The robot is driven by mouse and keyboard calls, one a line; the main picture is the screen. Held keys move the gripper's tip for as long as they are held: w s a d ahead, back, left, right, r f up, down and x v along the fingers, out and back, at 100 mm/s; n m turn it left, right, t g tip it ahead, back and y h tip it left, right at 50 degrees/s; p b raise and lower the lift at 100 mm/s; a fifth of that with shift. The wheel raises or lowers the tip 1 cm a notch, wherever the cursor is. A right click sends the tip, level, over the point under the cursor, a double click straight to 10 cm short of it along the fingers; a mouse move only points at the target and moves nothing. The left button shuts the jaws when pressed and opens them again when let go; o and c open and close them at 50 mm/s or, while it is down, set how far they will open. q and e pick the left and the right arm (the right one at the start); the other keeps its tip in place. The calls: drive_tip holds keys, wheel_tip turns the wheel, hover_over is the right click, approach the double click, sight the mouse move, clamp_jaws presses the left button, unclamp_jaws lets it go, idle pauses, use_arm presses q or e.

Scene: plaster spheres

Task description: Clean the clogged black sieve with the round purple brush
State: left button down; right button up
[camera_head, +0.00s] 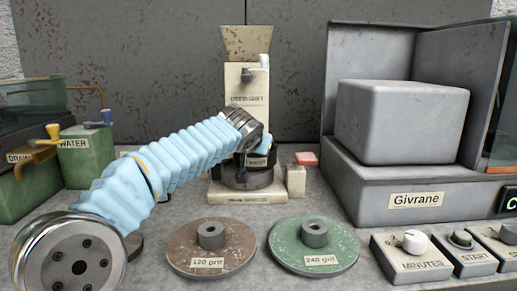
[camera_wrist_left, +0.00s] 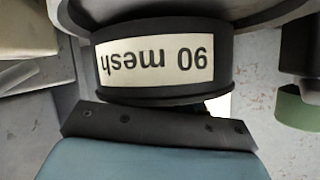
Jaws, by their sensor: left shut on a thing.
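A black round sieve (camera_wrist_left: 160,58) with a "90 mesh" label, upside down in the left wrist view, is close in front of my left gripper's dark palm (camera_wrist_left: 150,127). In the head view my left gripper (camera_head: 255,152) is at the front of the beige "used grit" stand (camera_head: 247,82). It is shut on the sieve; its fingertips are mostly hidden behind the wrist. The sieve's mesh face cannot be seen clearly, so I cannot tell how clogged it is. No purple brush shows in either view. My right gripper is not in view.
A dark round pan (camera_head: 247,179) sits on the stand's base. A brown "120 grit" disc (camera_head: 185,248) and a green "240 grit" disc (camera_head: 340,252) lie in front. The grey Givrane machine (camera_head: 400,185) fills the right. Green water containers (camera_head: 88,160) stand at left.

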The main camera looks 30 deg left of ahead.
use_arm(q)
drive_tip(key=shift+s+d+f+b, duration=0.25)
drive_tip(key=shift+s+f+b, duration=0.25)
drive_tip(key=shift+s+b, duration=0.25)
drive_tip(key=shift+w+r+p, duration=0.1)
drive_tip(key=shift+r+p, duration=0.1)
drive_tip(key=shift+p, duration=0.15)
drive_tip(key=shift+w+a, duration=0.1)
drive_tip(key=shift+w, duration=0.2)
drive_tip(key=shift+w+a+p, duration=0.2)
drive_tip(key=shift+w+p, duration=0.2)
drive_tip(key=shift+w, duration=0.25)
drive_tip(key=shift+w+a+p, duration=0.15)
drive_tip(key=shift+w+p, duration=0.2)
drive_tip(key=shift+w, duration=0.25)
drive_tip(key=shift+s+d+f+b, duration=0.1)
drive_tip(key=shift+s+f+b, duration=0.1)
drive_tip(key=shift+b, duration=0.15)
drive_tip(key=shift+s+b, duration=0.3)
drive_tip(key=shift+s, duration=0.05)
drive_tip(key=shift+s+d+r+b, duration=0.2)
drive_tip(key=shift+s+b, duration=0.15)
drive_tip(key=shift+s, duration=0.25)
drive_tip(key=shift+s+d+r+b, duration=0.15)
drive_tip(key=shift+s+b, duration=0.2)
drive_tip(key=shift+s, duration=0.2)
